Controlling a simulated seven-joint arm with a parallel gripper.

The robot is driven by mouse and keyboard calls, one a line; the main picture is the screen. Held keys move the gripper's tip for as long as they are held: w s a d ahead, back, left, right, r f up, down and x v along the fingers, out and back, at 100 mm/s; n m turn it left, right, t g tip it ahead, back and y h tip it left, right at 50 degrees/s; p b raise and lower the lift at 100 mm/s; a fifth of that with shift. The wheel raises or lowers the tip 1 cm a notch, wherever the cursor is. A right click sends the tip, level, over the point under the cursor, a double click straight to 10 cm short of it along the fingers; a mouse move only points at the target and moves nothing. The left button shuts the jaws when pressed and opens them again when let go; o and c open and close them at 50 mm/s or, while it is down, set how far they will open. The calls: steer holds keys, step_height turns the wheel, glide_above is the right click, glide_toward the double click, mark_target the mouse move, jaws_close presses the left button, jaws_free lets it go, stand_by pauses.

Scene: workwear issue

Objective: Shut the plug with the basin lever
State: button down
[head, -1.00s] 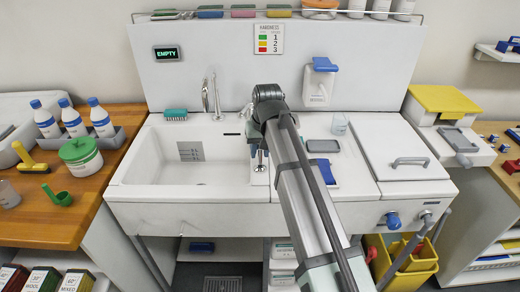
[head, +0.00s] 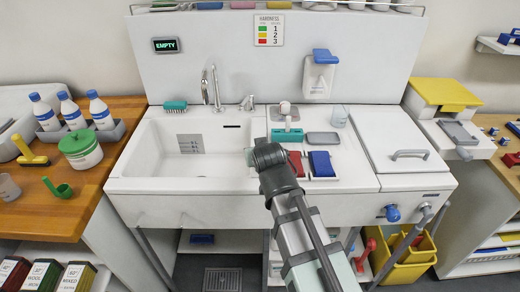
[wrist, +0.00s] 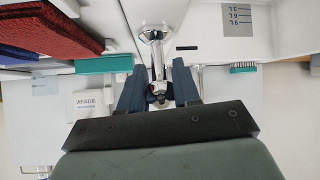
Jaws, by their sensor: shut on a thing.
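My gripper (wrist: 160,88) shows in the wrist view with its two dark blue fingers shut on a chrome lever (wrist: 154,38), which I take for the basin lever. The lever's wide rounded end lies beyond the fingertips. In the head view my arm's wrist is over the right edge of the white basin (head: 150,165) and hides the fingers and the lever. The basin looks empty, and the display (head: 166,45) above it reads EMPTY. The plug cannot be made out.
A chrome spout (head: 216,92) and a small tap (head: 247,102) stand behind the basin. Right of my wrist are a teal brush (head: 287,135), a red pad (head: 296,163) and a blue pad (head: 321,164). A closed lid (head: 400,142) lies further right.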

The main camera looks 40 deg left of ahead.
steer(key=shift+s+d+f, duration=0.15)
steer(key=shift+d, duration=0.05)
stand_by(0.5)
steer(key=c, duration=0.9)
jaws_free()
steer(key=shift+v, duration=3.75)
steer(key=shift+s+f, duration=0.1)
